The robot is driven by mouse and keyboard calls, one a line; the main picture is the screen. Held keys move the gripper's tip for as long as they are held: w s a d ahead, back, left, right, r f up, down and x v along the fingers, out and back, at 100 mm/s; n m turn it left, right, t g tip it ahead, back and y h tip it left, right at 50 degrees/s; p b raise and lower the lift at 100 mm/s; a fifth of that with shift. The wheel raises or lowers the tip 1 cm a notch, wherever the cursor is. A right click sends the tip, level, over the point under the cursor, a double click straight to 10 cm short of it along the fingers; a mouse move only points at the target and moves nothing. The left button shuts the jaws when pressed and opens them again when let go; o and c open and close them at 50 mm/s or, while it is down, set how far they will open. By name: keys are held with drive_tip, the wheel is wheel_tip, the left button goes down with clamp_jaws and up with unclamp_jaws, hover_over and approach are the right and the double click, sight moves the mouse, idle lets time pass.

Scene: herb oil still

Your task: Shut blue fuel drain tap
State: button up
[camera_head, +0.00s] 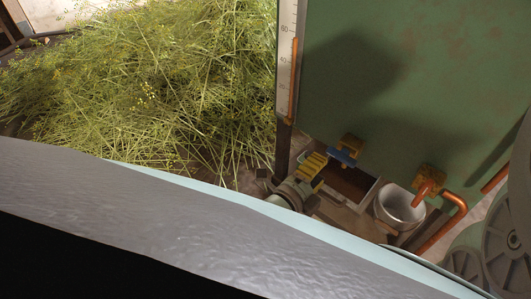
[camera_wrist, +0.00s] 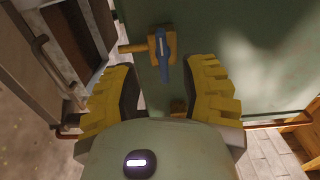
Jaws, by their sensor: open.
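The blue tap handle (camera_head: 343,157) sits on a brass fitting (camera_head: 350,142) low on the green tank. In the wrist view the blue handle (camera_wrist: 163,62) runs up and down the picture, across a brass stub (camera_wrist: 132,48) that points left. My gripper (camera_head: 318,165) has yellow fingers and is close to the handle in the head view. In the wrist view my gripper (camera_wrist: 163,75) is open, its fingers on either side of the handle's lower end. Whether they touch it I cannot tell.
The green tank wall (camera_head: 430,80) fills the right side. A tray (camera_head: 370,192) with dark contents lies below the blue tap. Cut herbs (camera_head: 160,80) are heaped at left.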

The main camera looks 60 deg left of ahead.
drive_tip(key=shift+v, duration=2.35)
